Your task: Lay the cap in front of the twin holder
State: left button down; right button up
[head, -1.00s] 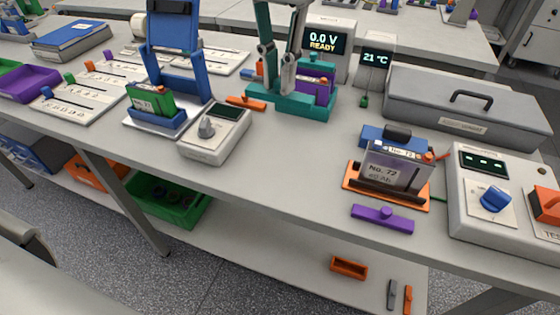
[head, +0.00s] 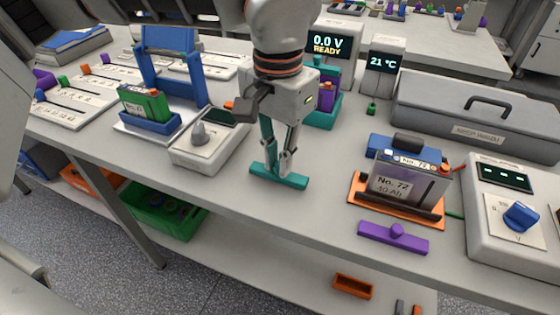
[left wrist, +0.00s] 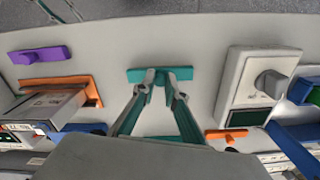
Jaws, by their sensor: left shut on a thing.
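The teal cap (head: 278,177), a flat bar, is between the fingertips of my left gripper (head: 279,165). It is at or just above the bare table in front of the teal twin holder (head: 322,108); I cannot tell if it touches. The twin holder stands farther back, partly hidden by my left arm, with a purple battery in it. In the left wrist view my left gripper (left wrist: 166,78) is shut on the middle of the teal cap (left wrist: 135,75). My right gripper is out of view.
A grey dial box (head: 207,145) is close left of the cap. An orange bar (head: 228,105) lies behind that box. To the right, a No. 72 battery (head: 400,180) sits on an orange base, with a purple bar (head: 393,238) before it. The table front edge is near.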

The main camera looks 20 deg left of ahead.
pick_arm(q)
jog(key=shift+f, duration=0.6)
jog(key=shift+r, duration=0.15)
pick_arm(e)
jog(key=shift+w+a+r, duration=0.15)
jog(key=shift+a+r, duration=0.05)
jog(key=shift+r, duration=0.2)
pick_arm(q)
jog(key=c, duration=2)
grip_release()
jog(key=shift+f, duration=0.2)
jog(key=shift+c, duration=0.2)
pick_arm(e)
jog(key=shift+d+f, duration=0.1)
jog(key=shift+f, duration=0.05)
pick_arm(q)
jog(key=shift+r, duration=0.1)
